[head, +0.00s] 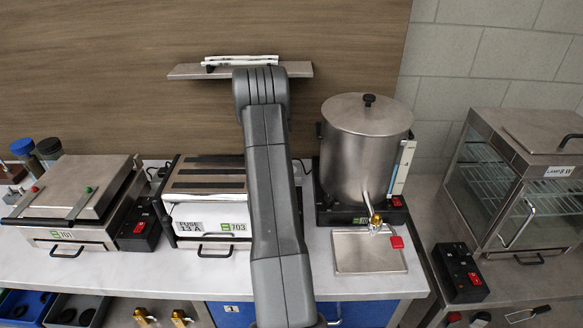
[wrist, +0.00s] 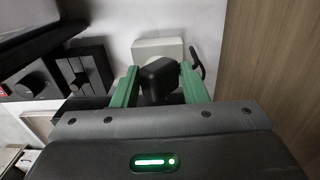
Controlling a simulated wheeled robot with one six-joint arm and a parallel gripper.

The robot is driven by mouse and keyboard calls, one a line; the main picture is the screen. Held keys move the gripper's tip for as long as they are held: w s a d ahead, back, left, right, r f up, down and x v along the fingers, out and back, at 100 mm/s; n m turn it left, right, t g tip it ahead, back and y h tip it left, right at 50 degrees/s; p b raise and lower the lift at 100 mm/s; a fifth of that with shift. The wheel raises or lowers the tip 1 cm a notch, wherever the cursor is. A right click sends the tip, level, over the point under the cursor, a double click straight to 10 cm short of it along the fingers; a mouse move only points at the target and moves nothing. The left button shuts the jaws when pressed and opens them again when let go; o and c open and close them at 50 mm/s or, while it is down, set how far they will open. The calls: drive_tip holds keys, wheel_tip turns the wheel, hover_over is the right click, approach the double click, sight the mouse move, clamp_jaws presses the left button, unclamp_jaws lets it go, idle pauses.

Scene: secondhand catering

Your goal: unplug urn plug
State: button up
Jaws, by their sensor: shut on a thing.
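In the wrist view, my gripper (wrist: 160,84) has its two green fingers on either side of a black plug (wrist: 160,74) and is shut on it. A pale wall socket (wrist: 157,46) is right behind the plug. I cannot tell whether the pins are in it. A black cord (wrist: 197,62) curves to the right of the fingers. In the head view, the steel urn (head: 366,150) stands on the counter to the right of my arm. My gripper and the plug are hidden behind my arm there.
A toaster grill (head: 207,183) stands left of my arm, with a contact grill (head: 75,190) farther left. A drip tray (head: 368,252) lies before the urn. A glass display cabinet (head: 520,185) is at the right. A small shelf (head: 190,71) juts from the wall above.

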drive_tip(key=shift+w+a+r, duration=0.25)
drive_tip(key=shift+a+r, duration=0.05)
drive_tip(key=shift+r, duration=0.25)
drive_tip(key=shift+w+a+r, duration=0.2)
drive_tip(key=shift+a+r, duration=0.05)
drive_tip(key=shift+r, duration=0.3)
drive_tip(key=shift+w+a, duration=0.1)
drive_tip(key=shift+a, duration=0.05)
drive_tip(key=shift+w+a+f, duration=0.1)
drive_tip(key=shift+w+a, duration=1.55)
drive_tip(key=shift+a, duration=0.3)
drive_tip(key=shift+w+a, duration=0.25)
drive_tip(key=shift+a, duration=0.1)
drive_tip(key=shift+f, duration=0.15)
drive_tip(key=shift+s+f+b, duration=0.2)
drive_tip(key=shift+f+b, duration=2.25)
drive_tip(key=shift+f, duration=3.5)
